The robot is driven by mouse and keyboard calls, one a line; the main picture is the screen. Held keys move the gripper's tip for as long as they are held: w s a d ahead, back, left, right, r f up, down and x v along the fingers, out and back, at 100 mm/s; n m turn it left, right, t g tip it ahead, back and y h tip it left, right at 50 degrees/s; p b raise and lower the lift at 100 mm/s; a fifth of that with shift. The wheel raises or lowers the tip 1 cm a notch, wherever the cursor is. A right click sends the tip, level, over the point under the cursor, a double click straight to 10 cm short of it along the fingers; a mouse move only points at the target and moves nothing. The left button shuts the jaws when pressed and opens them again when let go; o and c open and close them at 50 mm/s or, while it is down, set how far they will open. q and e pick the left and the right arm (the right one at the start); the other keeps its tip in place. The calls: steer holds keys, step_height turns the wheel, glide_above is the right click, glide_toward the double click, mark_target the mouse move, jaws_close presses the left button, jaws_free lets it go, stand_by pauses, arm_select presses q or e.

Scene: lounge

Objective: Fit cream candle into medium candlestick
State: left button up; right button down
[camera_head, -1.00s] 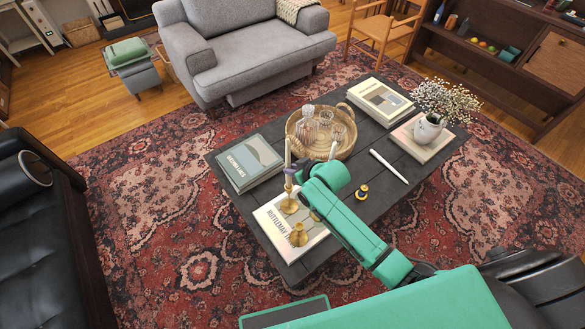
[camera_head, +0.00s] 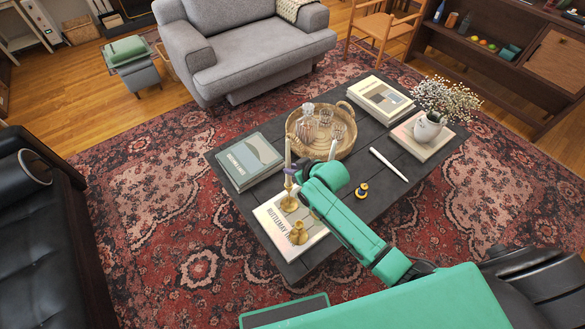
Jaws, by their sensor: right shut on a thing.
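The cream candle (camera_head: 287,152) stands upright. Its lower part is close to the top of a brass candlestick (camera_head: 289,203) on the pale book; I cannot tell whether it is seated in it. My right gripper (camera_head: 291,172), at the end of the green arm, is shut at the candle's lower part, and its fingers partly hide the join. A smaller brass candlestick (camera_head: 299,234) stands in front on the same book. A white candle (camera_head: 388,164) lies on the dark table (camera_head: 340,225). My left gripper is out of view.
The pale book (camera_head: 283,238) lies at the table's near left. A wicker tray (camera_head: 346,149) with glassware, a grey-green book (camera_head: 249,161), a flower vase (camera_head: 428,128) and a small black-and-gold object (camera_head: 361,191) are around it. A pale upright piece (camera_head: 333,149) shows behind my arm.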

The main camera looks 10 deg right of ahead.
steer(key=shift+f+b, duration=0.65)
steer(key=shift+f, duration=0.4)
steer(key=c, duration=0.7)
jaws_free()
steer(key=p+v, duration=0.6)
steer(key=p, duration=0.1)
steer(key=shift+s, duration=0.1)
